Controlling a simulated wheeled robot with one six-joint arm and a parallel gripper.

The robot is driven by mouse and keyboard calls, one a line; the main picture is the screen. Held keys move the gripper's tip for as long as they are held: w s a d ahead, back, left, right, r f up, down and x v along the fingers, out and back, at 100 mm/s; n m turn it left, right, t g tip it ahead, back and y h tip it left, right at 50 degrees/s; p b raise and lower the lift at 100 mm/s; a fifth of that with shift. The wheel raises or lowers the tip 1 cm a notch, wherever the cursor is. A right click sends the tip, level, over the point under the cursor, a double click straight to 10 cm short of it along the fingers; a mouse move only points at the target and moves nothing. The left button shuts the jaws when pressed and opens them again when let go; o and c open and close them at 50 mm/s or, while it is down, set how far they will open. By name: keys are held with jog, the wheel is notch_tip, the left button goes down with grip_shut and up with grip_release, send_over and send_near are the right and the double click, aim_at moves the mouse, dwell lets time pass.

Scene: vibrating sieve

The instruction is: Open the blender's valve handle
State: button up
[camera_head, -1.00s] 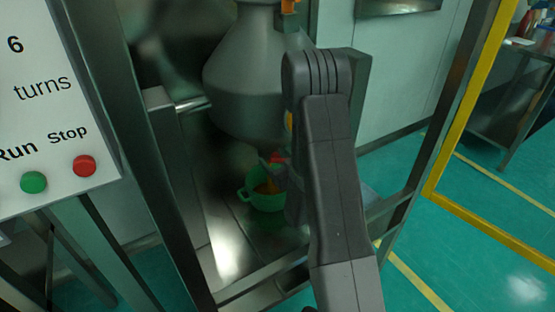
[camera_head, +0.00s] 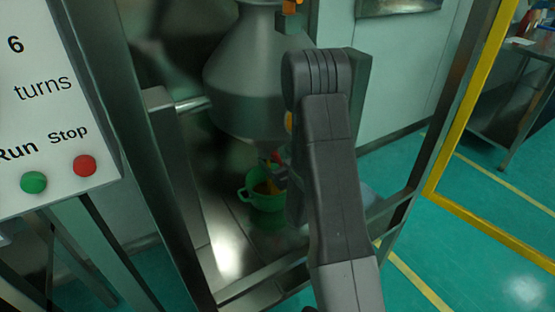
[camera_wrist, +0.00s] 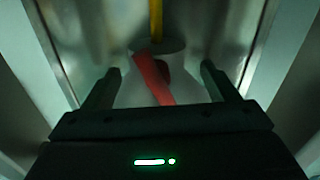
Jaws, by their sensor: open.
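The blender (camera_head: 245,75) is a large grey vessel that narrows to an outlet at its bottom, left of my arm in the head view. Its red valve handle (camera_head: 276,157) shows small by the outlet, partly hidden. In the wrist view the red handle (camera_wrist: 151,78) runs slanted across the pale round outlet (camera_wrist: 174,46). My gripper (camera_wrist: 161,70) is open, with one finger on each side of the handle and visible gaps between. In the head view my gripper is mostly hidden behind my arm.
A green pot (camera_head: 264,197) with brownish contents stands below the outlet. Metal frame posts (camera_head: 150,180) flank the blender. A control panel (camera_head: 50,100) with green and red buttons is at the left. A yellow frame (camera_head: 462,100) stands at the right, over open green floor.

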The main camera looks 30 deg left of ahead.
jog(key=shift+d, duration=0.1)
jog(key=v, duration=0.7)
jog(key=shift+s+d, duration=0.15)
